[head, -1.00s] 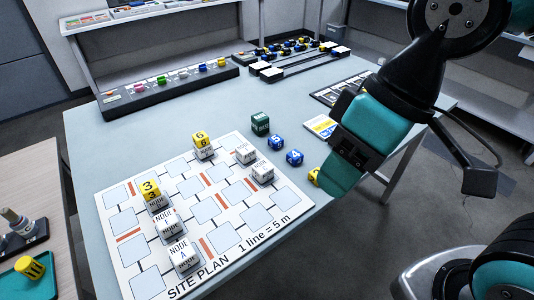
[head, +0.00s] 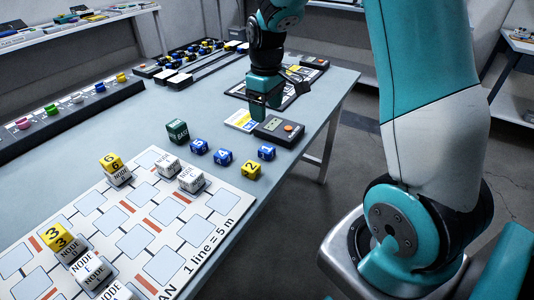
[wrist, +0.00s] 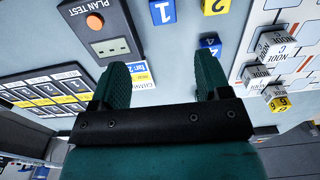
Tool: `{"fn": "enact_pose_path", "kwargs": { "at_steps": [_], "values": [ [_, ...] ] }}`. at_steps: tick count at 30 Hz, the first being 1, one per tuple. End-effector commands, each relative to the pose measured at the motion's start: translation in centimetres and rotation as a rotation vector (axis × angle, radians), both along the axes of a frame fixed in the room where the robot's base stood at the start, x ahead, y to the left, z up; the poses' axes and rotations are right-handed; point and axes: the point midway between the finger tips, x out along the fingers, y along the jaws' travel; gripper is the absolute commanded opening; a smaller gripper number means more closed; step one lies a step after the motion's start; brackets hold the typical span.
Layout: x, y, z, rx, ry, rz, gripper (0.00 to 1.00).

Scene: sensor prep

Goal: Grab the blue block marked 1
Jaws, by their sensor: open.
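The blue block marked 1 (head: 266,152) sits on the table near its right edge, just right of the yellow block marked 2 (head: 251,170). It also shows at the top of the wrist view (wrist: 163,12), partly cut off. My gripper (head: 265,108) is open and empty above the table, farther back than the blue block. In the wrist view its two green fingers (wrist: 161,75) are spread apart, with the block beyond them between their lines.
A plan-test box (head: 279,131) with an orange button lies between my gripper and the blue block. Blue blocks marked 4 (head: 223,156) and 5 (head: 199,147) and a green block (head: 177,131) stand to the left. The site plan board (head: 125,230) bears several node blocks.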

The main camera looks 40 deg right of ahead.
Motion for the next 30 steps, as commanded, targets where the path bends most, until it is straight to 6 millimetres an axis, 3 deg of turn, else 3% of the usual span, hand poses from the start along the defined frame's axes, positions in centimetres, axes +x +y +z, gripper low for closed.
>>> {"fn": "enact_pose_path", "kwargs": {
  "at_steps": [3, 9, 17, 24, 30],
  "values": [
    [-0.1, 0.0, -3.0, 0.001, 0.006, -0.002, 0.7],
    [-0.1, 0.0, -6.7, 0.002, 0.003, -0.002, 0.7],
    [-0.2, 0.1, -8.7, 0.002, 0.002, -0.002, 0.7],
    [-0.5, 0.4, -12.3, 0.002, 0.002, -0.003, 0.7],
    [-0.5, 0.4, -13.2, 0.002, -0.002, -0.003, 0.7]
  ]
}}
